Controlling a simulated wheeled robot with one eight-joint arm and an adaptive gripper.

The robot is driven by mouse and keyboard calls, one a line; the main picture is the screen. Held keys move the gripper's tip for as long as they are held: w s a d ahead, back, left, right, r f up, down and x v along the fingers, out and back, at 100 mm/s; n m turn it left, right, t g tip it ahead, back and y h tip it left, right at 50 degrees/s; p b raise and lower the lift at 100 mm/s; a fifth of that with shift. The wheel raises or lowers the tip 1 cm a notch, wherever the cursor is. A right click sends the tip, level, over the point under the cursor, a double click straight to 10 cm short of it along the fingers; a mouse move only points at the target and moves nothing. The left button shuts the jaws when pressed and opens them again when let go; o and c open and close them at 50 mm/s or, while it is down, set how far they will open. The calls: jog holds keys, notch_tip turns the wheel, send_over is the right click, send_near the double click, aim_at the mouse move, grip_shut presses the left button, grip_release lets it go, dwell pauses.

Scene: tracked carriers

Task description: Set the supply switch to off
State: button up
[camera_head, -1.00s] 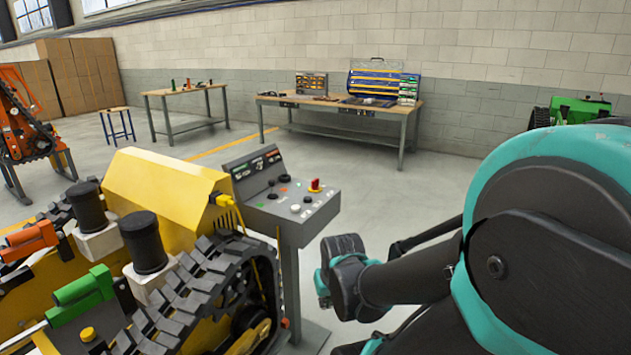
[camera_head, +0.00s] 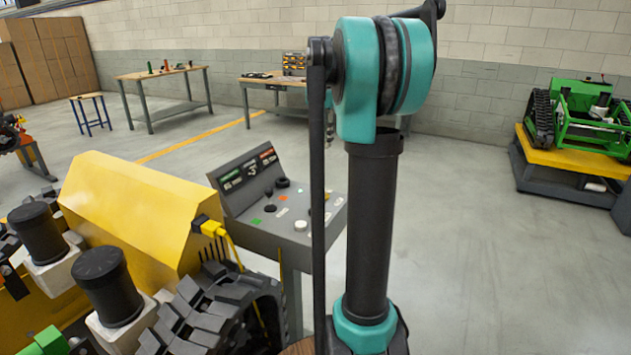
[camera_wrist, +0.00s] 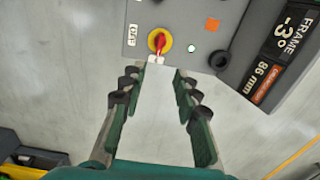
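The supply switch is probably the red handle (camera_wrist: 160,42) on a round yellow plate in the wrist view, set in the grey console panel. The handle lies roughly along the picture's vertical. A small white label (camera_wrist: 132,35) sits to its left; I cannot read it surely. My gripper (camera_wrist: 159,72) is open and empty, its two fingers on either side of the line to the handle, with the handle just beyond the tips. I see no contact. In the head view the console (camera_head: 255,225) stands behind my arm, which hides most of the switch and the gripper.
A display block (camera_wrist: 290,50) rises at right. A yellow tracked machine (camera_head: 130,205) stands left of the console. Open floor (camera_head: 460,260) lies right; a green machine (camera_head: 585,120) is beyond.

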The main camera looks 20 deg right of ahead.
aim_at(321, 185)
notch_tip(321, 185, down, 17)
jog(key=shift+w+f, duration=0.1)
dwell(0.5)
jog(key=shift+c, duration=0.5)
grip_shut()
